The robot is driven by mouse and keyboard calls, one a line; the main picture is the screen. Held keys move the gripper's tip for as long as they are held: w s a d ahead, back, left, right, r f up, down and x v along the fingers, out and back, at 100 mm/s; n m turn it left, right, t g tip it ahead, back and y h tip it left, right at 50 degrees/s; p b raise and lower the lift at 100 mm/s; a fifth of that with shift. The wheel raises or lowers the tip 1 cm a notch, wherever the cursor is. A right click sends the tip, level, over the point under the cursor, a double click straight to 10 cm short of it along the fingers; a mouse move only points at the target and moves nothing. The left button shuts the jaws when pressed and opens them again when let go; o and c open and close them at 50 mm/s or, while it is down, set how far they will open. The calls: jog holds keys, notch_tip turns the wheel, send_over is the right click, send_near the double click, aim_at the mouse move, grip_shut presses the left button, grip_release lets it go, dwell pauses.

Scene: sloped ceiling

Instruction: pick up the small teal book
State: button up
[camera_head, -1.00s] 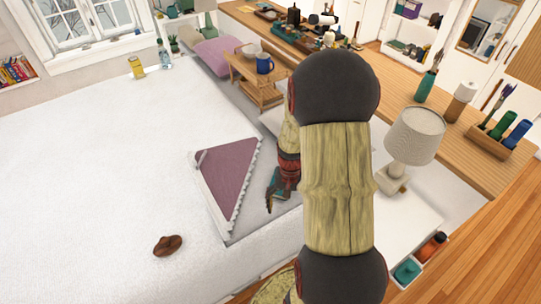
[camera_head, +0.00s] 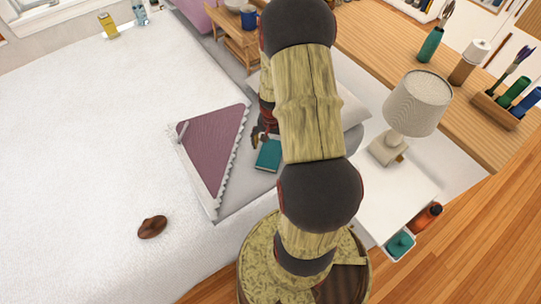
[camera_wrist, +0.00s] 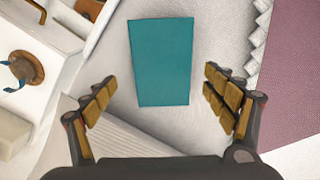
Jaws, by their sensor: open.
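The small teal book (camera_head: 268,156) lies flat on the grey part of the bed, right of the mauve folded blanket. In the wrist view the teal book (camera_wrist: 161,62) lies ahead of my gripper (camera_wrist: 158,92), between the lines of its two fingers. My gripper is open and empty, and its fingers stand apart on either side of the book's near end. In the head view my gripper (camera_head: 261,136) is at the book's far edge, partly hidden behind my arm. I cannot tell the height between the fingers and the book.
The mauve blanket (camera_head: 213,143) with a pale fringe lies left of the book. A pillow (camera_head: 351,108) is behind my arm. A nightstand (camera_head: 398,190) with a lamp (camera_head: 417,102) stands at right. A brown hat-shaped thing (camera_head: 152,227) lies on the white bedding.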

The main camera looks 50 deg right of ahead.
aim_at(271, 153)
notch_tip(271, 153, down, 5)
jog(key=shift+w+a+r+b, duration=0.15)
jog(key=shift+r+b, duration=0.05)
jog(key=shift+b, duration=0.65)
jog(key=shift+c, duration=0.9)
jog(key=c, duration=1.1)
jog(key=shift+c, duration=0.2)
